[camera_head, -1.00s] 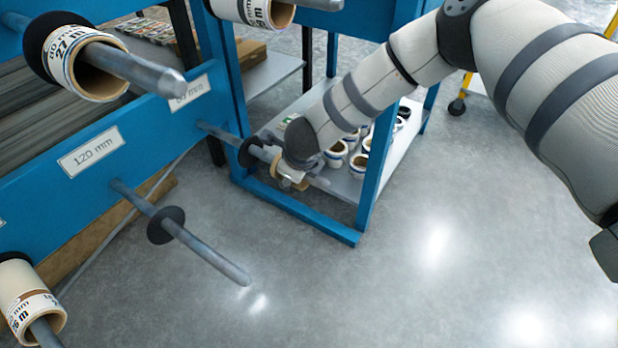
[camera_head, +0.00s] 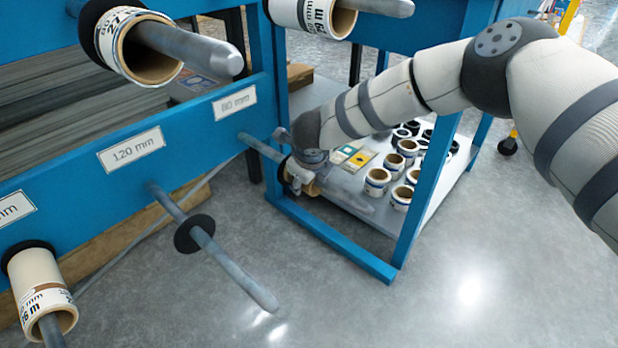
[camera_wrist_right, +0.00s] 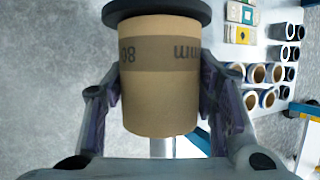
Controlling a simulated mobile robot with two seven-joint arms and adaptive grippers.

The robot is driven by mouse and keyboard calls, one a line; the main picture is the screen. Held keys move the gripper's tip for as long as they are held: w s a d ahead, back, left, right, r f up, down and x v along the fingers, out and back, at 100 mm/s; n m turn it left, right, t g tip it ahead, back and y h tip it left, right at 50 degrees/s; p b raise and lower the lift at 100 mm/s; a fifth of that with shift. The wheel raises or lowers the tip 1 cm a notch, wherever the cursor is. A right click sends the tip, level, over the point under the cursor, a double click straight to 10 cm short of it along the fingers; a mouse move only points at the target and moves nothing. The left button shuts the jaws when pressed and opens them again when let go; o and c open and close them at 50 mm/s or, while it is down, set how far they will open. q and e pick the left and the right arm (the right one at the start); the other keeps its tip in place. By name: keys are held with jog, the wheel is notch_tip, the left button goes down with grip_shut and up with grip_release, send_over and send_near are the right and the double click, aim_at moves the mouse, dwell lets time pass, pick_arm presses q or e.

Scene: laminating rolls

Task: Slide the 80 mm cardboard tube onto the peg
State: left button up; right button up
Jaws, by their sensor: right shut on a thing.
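The cardboard tube (camera_wrist_right: 160,85), brown with a darker band printed "80 mm", sits around the grey peg (camera_head: 260,147) under the 80 mm label. In the right wrist view its far end is at the black collar (camera_wrist_right: 157,12), with no clear gap visible, and a short pale piece of peg (camera_wrist_right: 162,147) shows at its near end. My right gripper (camera_head: 302,178) has its fingers on both sides of the tube, shut on it. In the head view the gripper hides most of the tube and collar. My left gripper is not in view.
The 120 mm peg (camera_head: 220,252) is bare but for its black collar. Labelled rolls sit on an upper peg (camera_head: 135,45) and at lower left (camera_head: 40,285). A blue frame post (camera_head: 428,185) and a shelf of several small rolls (camera_head: 400,195) stand beside my right arm.

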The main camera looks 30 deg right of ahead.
jog(key=o, duration=1.2)
